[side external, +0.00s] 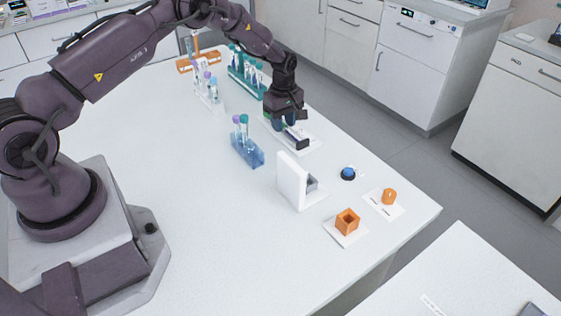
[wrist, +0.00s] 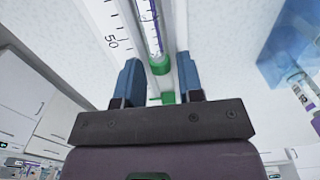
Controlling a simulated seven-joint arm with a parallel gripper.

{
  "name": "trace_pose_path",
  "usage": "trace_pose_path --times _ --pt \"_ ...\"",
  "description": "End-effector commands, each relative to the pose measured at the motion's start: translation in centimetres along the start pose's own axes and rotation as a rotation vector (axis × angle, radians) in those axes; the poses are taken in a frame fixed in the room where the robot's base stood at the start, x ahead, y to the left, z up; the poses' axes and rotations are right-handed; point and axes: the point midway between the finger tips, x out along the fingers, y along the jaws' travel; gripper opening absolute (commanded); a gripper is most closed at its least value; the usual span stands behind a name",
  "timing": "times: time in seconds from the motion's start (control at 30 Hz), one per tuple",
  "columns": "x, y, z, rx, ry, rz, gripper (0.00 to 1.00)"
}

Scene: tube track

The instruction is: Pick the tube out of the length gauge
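My gripper (side external: 285,120) is at the far part of the table, low over the white length gauge (side external: 312,147), and hides part of it. In the wrist view my gripper (wrist: 160,70) has its two blue fingers apart, with a gap between them. The tube (wrist: 152,28) lies along the gauge, clear with graduation marks and a green end between or just beyond the fingertips. The gauge's scale, marked 50, shows beside the tube in the wrist view (wrist: 113,35). I cannot tell how far the fingers are above the tube.
A blue rack (side external: 246,150) with capped tubes stands left of the gauge; a teal rack (side external: 244,78) and a white rack (side external: 208,95) stand behind. A white upright block (side external: 293,182), a blue button (side external: 347,173), an orange box (side external: 347,222) and an orange piece (side external: 389,197) are nearer.

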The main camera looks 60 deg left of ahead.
Motion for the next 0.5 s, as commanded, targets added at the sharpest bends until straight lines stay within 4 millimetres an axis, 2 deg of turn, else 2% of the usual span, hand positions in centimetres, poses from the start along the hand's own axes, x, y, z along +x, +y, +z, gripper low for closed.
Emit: trace_pose_path --times 0.03,0.1,0.13,0.5 --pt "0.0 0.0 0.0 0.0 0.0 0.0 0.24" --pt "0.0 -0.01 0.0 0.0 0.0 0.0 0.08" --pt "0.0 0.0 0.0 0.0 0.0 0.0 0.05" --pt "-0.5 0.02 0.0 0.0 0.0 0.0 0.03"
